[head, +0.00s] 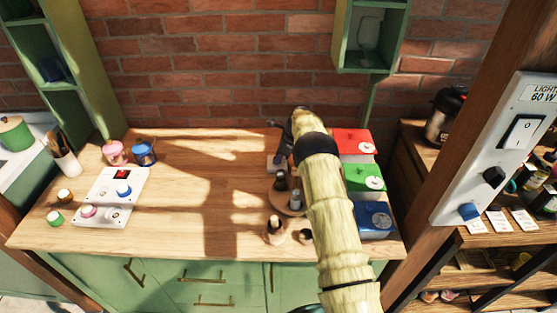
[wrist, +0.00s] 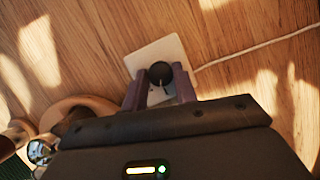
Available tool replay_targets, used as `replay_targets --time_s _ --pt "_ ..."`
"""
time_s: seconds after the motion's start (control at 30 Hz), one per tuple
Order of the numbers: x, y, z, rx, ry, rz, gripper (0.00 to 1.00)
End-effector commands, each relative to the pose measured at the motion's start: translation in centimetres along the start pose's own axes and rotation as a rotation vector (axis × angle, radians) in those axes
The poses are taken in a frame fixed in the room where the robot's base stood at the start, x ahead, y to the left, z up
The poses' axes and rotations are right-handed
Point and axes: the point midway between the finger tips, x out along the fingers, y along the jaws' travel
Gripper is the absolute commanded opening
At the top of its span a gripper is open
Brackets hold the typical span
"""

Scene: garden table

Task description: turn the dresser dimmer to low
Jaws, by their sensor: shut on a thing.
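The dimmer is a small white plate (wrist: 146,55) with a round black knob (wrist: 160,72), lying on the wooden top of the green dresser (head: 205,180). A white cord runs from it to the right in the wrist view. A pale mark on the knob points toward the bottom of that view. My gripper (wrist: 159,79) is shut on the knob, one finger on each side of it. In the head view only a corner of the plate (head: 272,163) shows beside my gripper, and the knob is hidden.
A round wooden tray (head: 280,203) with dark bottles stands close in front of the dimmer. Red (head: 352,141), green (head: 362,176) and blue (head: 373,218) boxes line the right side. A white control panel (head: 108,190) sits at left. The middle of the top is clear.

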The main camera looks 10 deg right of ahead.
Motion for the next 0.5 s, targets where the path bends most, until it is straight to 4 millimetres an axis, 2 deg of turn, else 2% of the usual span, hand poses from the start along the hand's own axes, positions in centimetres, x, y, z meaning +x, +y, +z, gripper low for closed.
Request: replay_targets --time_s 0.5 --pt "0.03 -0.34 -0.19 -0.198 -0.010 0.076 0.05"
